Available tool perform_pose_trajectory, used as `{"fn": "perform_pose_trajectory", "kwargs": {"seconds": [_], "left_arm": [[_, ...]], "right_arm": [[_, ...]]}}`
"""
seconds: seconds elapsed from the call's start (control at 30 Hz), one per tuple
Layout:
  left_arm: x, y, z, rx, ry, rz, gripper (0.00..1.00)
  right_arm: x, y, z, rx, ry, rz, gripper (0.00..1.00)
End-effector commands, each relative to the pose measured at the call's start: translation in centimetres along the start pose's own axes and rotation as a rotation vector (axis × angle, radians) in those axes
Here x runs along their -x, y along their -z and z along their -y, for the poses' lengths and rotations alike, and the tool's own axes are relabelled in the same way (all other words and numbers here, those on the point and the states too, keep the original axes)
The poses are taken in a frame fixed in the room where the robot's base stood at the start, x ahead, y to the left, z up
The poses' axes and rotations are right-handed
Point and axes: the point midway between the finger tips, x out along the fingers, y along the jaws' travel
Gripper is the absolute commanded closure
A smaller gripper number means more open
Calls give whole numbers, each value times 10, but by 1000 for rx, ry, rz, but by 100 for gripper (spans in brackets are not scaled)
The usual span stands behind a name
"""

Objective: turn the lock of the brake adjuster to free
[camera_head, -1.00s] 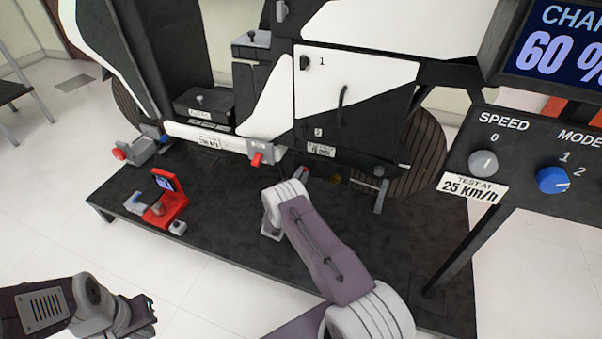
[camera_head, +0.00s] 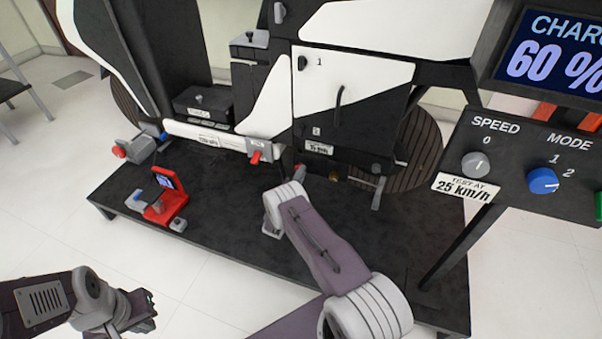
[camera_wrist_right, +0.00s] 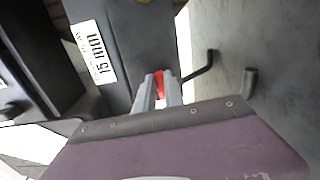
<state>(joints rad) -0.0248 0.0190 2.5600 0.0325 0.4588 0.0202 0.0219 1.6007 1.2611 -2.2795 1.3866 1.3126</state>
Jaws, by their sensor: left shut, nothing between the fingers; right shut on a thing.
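My right gripper (camera_wrist_right: 158,92) is shut on a small red part (camera_wrist_right: 159,80), low under the machine's labelled panel. I take this part to be the lock of the brake adjuster; no free or locked marking is legible. The fingers cover most of it, so its turn angle is hard to tell. In the head view the red part (camera_head: 299,169) shows just beyond my right wrist, which hides most of the gripper. My left gripper (camera_head: 148,311) is shut and empty at the lower left, over the floor and away from the platform.
A red lever (camera_head: 256,156) on a grey block sits left of my right gripper. A red stand with a small screen (camera_head: 166,203) is on the dark platform (camera_head: 230,240). Dark bent rods (camera_wrist_right: 205,68) stand close right of the fingers. A control panel (camera_head: 510,160) is at right.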

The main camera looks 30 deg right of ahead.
Motion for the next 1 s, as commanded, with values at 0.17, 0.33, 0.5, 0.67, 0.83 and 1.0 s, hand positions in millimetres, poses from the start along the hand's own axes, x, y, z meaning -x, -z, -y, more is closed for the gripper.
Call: {"fn": "perform_pose_trajectory", "kwargs": {"seconds": [0.17, 0.33, 0.5, 0.67, 0.83, 1.0], "left_arm": [[1, 0, 0, 0, 0, 0, 100], [2, 0, 0, 0, 0, 0, 100], [2, 0, 0, 0, 0, 0, 100], [1, 0, 0, 0, 0, 0, 100], [2, 0, 0, 0, 0, 0, 100], [2, 0, 0, 0, 0, 0, 100]], "right_arm": [[1, 0, 2, -42, 4, -2, 100], [1, 0, 3, -58, 5, -2, 100], [1, 0, 3, -61, 5, -2, 100], [1, 0, 3, -61, 5, -2, 100], [1, 0, 3, -61, 4, -1, 65], [1, 0, 2, -62, 2, -1, 65]]}}
